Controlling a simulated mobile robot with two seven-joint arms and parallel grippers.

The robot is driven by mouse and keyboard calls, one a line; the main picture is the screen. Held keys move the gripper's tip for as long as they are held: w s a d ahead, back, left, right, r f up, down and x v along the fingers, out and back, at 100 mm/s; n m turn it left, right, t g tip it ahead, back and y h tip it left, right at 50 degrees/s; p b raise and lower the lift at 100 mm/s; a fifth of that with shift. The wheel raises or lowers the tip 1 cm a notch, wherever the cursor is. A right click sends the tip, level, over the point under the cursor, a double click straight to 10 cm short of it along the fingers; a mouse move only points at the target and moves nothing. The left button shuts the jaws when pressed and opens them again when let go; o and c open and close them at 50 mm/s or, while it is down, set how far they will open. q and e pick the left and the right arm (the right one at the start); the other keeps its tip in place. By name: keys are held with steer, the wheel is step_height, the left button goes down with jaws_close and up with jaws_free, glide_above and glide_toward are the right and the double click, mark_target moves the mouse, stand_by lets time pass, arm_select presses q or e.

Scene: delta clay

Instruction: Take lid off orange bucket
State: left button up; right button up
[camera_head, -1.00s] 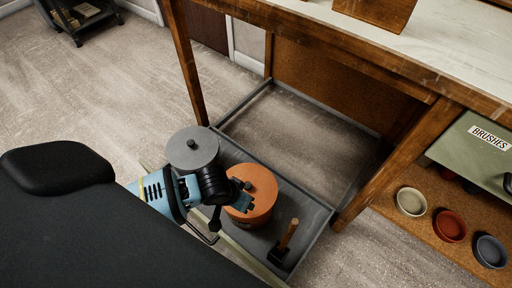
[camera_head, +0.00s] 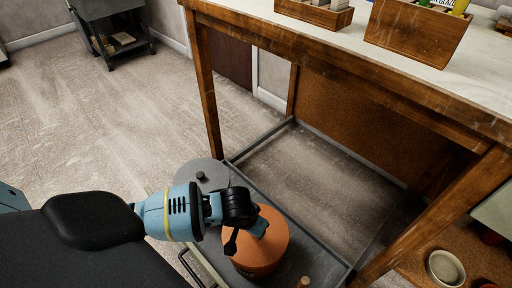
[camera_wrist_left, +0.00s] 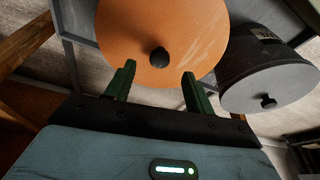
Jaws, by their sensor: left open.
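The orange bucket (camera_head: 262,258) stands on a low grey shelf under the table, with its round orange lid (camera_head: 270,228) on top. In the left wrist view the lid (camera_wrist_left: 150,25) fills the upper middle, with a small dark knob (camera_wrist_left: 159,57) at its centre. My left gripper (camera_head: 258,228) is over the lid in the head view, hiding part of it. In the wrist view my left gripper (camera_wrist_left: 157,82) is open, with its green fingers on either side of the knob's line. I cannot tell whether the fingers touch the lid. My right gripper is not in view.
A grey bucket with a grey lid (camera_head: 205,171) stands close beside the orange one; it also shows in the wrist view (camera_wrist_left: 268,88). A wooden handle (camera_head: 304,282) stands to the right. The wooden table (camera_head: 330,52) and its legs rise behind.

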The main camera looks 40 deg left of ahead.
mark_target(252, 252)
arm_select(q)
steer(key=b+x, duration=0.3)
steer(key=x, duration=0.1)
steer(key=shift+w+f, duration=0.2)
steer(key=shift+f, duration=0.1)
steer(key=shift+w+f, duration=0.15)
steer(key=shift+f, duration=0.1)
steer(key=shift+r, duration=0.1)
steer(key=shift+c, duration=0.3)
steer(key=c, duration=1.1)
steer(key=shift+o, duration=0.2)
